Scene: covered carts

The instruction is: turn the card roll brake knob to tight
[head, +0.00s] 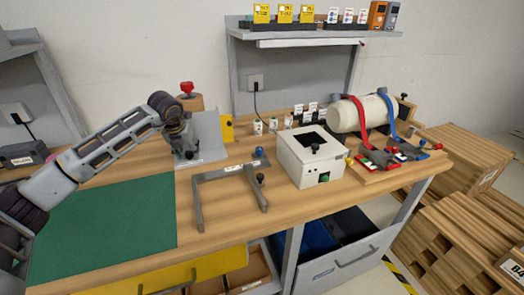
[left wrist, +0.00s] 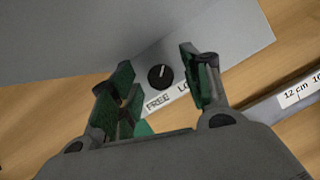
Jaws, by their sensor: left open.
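A black round knob (left wrist: 160,77) with a white pointer line sits on a grey plate in the left wrist view. The pointer leans slightly right of straight up. White labels beside it read "FREE" and "LO…", the second partly hidden by a finger. My left gripper (left wrist: 158,92) is open, with its green-padded fingers on either side of the knob and no visible contact. In the head view my left gripper (head: 185,146) is over the grey bracket's base (head: 213,153). A pale roll (head: 345,115) lies at the back right, with a dark knob (head: 404,97) near its end. My right gripper is not in view.
A red-topped knob (head: 187,88) stands behind the gripper. A grey frame (head: 228,172) and a white box (head: 309,160) stand to the right. A green mat (head: 110,225) lies bare at the front left. A shelf (head: 300,35) hangs behind.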

